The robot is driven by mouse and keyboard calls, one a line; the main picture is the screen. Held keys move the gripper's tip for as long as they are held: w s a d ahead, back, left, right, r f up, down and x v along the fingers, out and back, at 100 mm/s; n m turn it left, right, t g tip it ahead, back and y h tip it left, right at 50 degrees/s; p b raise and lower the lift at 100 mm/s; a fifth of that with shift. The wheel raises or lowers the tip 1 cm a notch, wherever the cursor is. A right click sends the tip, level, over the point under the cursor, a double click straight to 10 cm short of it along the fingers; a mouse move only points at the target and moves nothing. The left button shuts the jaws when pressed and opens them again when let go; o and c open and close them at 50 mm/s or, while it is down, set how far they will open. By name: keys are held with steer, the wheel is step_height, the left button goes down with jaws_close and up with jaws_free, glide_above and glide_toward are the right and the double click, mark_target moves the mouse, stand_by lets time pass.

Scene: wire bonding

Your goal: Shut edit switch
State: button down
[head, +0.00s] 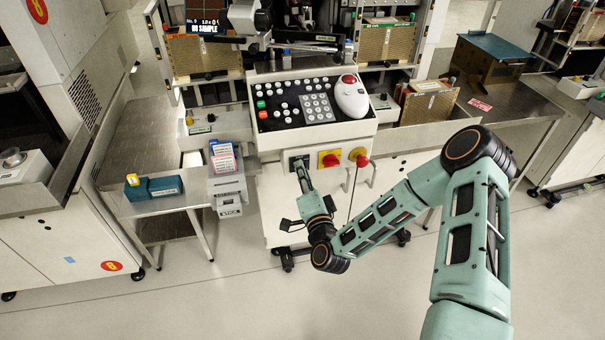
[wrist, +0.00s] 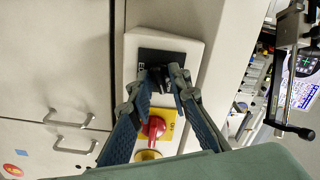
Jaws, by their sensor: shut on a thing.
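The edit switch (head: 297,158) is a black plate with a black knob, on the front of the white console below its sloped button panel. In the wrist view the black plate (wrist: 150,56) shows with a partly covered label starting with E. My gripper (head: 301,171) reaches the switch from the front. In the wrist view my gripper (wrist: 163,76) has its two fingertips on either side of the black knob and is shut on it. The fingertips hide part of the knob, so its exact turn angle is hard to tell.
A red knob on a yellow plate (head: 330,160) sits just right of the edit switch, with another red-and-yellow switch (head: 360,156) beyond it. The wrist view shows the nearer red knob (wrist: 153,128) between my fingers. A grey bin (head: 227,185) stands left of the console.

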steer(key=shift+f+n+b, duration=0.1)
steer(key=shift+n+b, duration=4.15)
steer(key=shift+n, duration=2.45)
steer(key=c, duration=2.1)
jaws_free()
steer(key=v, duration=0.7)
steer(key=shift+s+d, duration=0.1)
steer(key=shift+s, duration=0.2)
